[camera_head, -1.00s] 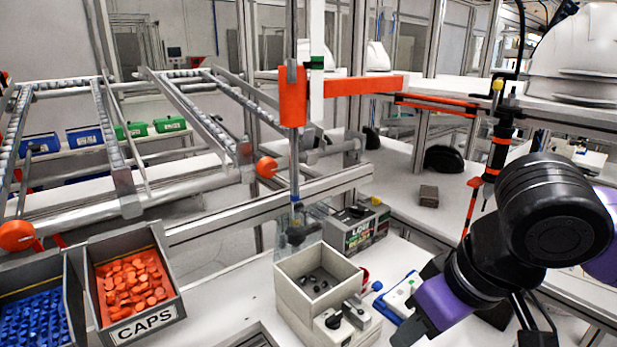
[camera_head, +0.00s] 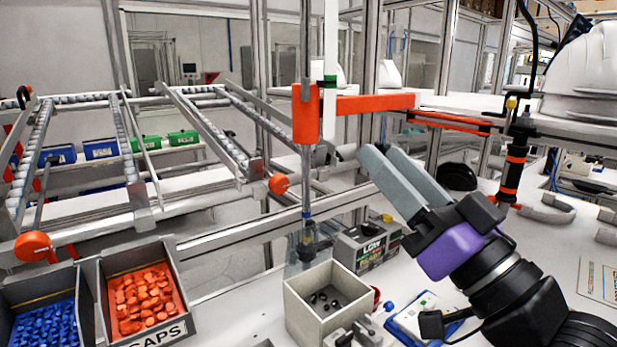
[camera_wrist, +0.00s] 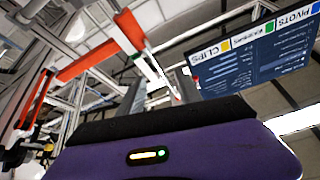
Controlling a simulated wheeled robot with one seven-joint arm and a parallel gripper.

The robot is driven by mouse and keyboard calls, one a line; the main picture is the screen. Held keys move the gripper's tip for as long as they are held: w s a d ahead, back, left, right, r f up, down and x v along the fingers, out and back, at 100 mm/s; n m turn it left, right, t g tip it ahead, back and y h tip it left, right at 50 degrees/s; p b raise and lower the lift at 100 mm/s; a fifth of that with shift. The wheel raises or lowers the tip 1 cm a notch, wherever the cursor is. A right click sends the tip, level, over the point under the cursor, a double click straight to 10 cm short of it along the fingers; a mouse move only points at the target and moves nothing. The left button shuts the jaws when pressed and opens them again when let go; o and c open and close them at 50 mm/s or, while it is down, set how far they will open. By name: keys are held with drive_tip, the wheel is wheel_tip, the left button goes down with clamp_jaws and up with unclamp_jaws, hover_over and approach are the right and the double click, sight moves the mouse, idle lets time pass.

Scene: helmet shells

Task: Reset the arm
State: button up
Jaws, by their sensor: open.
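My gripper (camera_head: 385,158) is at the right of the head view, raised above the workbench. Its two long grey fingers point up and to the left. The fingers stand a little apart with nothing between them. My purple and black wrist is below them. In the wrist view, the purple housing of my gripper fills the bottom. Its fingers (camera_wrist: 155,95) point away toward the ceiling and a hanging screen.
A grey box of small dark parts (camera_head: 285,305) stands below left of my gripper. An orange-clad post (camera_head: 306,115) with a side arm is left of it. Bins of orange caps (camera_head: 105,262) and blue parts (camera_head: 15,285) sit at lower left. White helmet shells (camera_head: 590,65) are at upper right.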

drive_tip(key=s+d+f+m+t+h, duration=0.2)
drive_tip(key=s+d+f+m+h, duration=0.35)
drive_tip(key=f+h, duration=0.35)
drive_tip(key=s+d+f+m+t+h, duration=0.1)
drive_tip(key=s+d+f+m+h, duration=0.5)
drive_tip(key=f, duration=0.4)
drive_tip(key=s+a+f+n+g+y, duration=0.1)
drive_tip(key=s+f+n+g, duration=0.6)
drive_tip(key=s+f, duration=1.3)
drive_tip(key=s, duration=0.4)
drive_tip(key=shift+s+f+n+g+y, duration=0.3)
drive_tip(key=shift+f+n+g+y, duration=0.05)
drive_tip(key=shift+f+g+y, duration=0.05)
drive_tip(key=shift+a, duration=0.1)
